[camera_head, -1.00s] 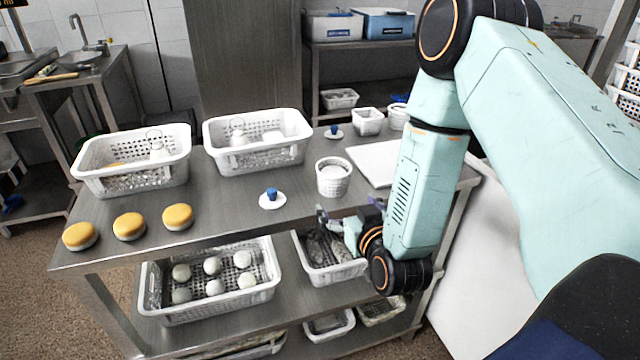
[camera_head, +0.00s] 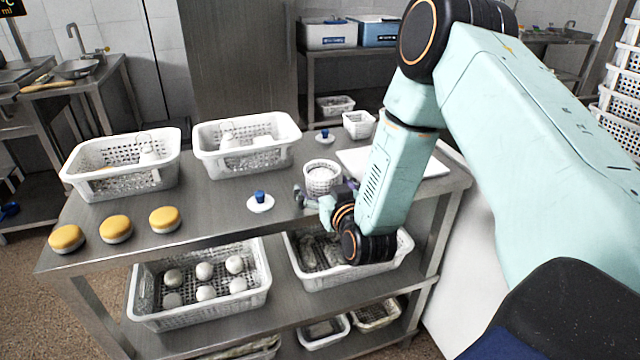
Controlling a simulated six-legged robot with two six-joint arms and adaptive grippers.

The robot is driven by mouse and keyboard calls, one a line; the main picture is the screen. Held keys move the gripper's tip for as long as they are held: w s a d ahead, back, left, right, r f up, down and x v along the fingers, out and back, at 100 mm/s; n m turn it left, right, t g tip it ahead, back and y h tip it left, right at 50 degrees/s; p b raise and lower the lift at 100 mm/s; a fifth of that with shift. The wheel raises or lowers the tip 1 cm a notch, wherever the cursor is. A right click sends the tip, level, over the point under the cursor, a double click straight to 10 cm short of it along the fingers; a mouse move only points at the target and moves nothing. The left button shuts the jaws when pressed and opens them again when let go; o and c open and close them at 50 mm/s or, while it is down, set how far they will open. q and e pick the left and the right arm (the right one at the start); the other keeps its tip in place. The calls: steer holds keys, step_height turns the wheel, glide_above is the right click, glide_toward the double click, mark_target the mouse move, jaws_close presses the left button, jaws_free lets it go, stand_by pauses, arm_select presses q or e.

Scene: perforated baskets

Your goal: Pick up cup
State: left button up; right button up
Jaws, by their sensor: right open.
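A small blue cup (camera_head: 260,196) stands on a white saucer (camera_head: 261,204) near the front of the metal table. A second blue cup (camera_head: 325,134) stands on another saucer (camera_head: 325,139) farther back. My right gripper (camera_head: 312,195) is open, just right of the front cup and apart from it. It is in front of a round white perforated basket (camera_head: 322,176) and hides its lower part. Whether the gripper touches that basket I cannot tell. My left gripper is not in view.
Two white perforated baskets (camera_head: 70,178) (camera_head: 205,163) stand on the table's left and middle. Several yellow-topped round items (camera_head: 116,228) line the front left. A white board (camera_head: 430,167) lies at the right.

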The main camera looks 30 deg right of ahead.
steer(key=shift+w+f, duration=0.1)
steer(key=shift+w, duration=0.5)
steer(key=shift+w+d+f, duration=0.2)
steer(key=shift+w+d, duration=0.05)
steer(key=shift+d, duration=0.35)
steer(key=shift+a+r, duration=0.15)
steer(key=shift+a, duration=0.2)
steer(key=c, duration=0.3)
steer(key=shift+d, duration=0.25)
steer(key=c, duration=0.4)
steer(key=shift+a, duration=0.15)
steer(key=c, duration=0.5)
